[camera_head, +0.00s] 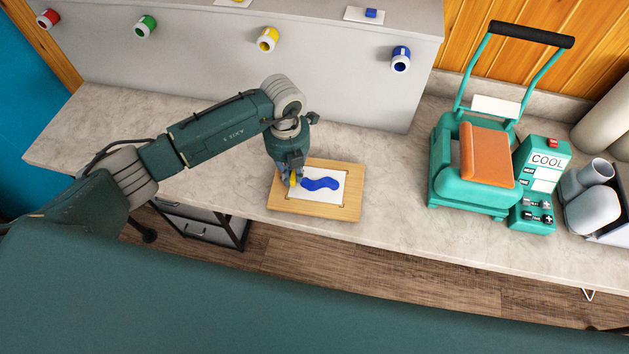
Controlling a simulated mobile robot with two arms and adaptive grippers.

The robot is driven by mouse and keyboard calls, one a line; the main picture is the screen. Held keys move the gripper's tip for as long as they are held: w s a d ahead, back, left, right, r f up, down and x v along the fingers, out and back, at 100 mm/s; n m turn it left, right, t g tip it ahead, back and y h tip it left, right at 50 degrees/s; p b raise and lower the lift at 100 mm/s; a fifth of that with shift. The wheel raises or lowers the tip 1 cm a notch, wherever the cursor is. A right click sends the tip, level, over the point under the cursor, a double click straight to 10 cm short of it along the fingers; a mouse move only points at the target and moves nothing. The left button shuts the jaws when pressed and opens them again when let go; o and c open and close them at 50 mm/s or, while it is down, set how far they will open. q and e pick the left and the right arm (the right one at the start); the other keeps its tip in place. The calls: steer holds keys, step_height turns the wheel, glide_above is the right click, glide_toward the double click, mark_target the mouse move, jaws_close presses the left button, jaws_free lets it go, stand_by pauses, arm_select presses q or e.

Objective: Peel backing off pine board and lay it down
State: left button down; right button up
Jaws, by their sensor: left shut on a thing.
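The pine board (348,205) lies flat on the counter in the middle of the head view. A white sheet (334,193) with a wavy blue shape (321,184) lies on the board. My left gripper (293,182) points down over the left side of the board and is shut at the sheet's left edge, with a small yellow part between or beside the fingers. The fingertips are small here, and the gripper hides the sheet's left end. My right gripper is not in view.
A teal heat press (452,189) with an orange pad and a "COOL" control box (537,180) stands to the right. Behind is a grey panel (340,70) with coloured rolls, including a blue one (401,58). The counter (395,195) between board and press is clear.

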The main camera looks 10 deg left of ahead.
arm_select(q)
steer(key=shift+r, duration=0.2)
steer(key=shift+r+p, duration=2.35)
steer(key=shift+r, duration=1)
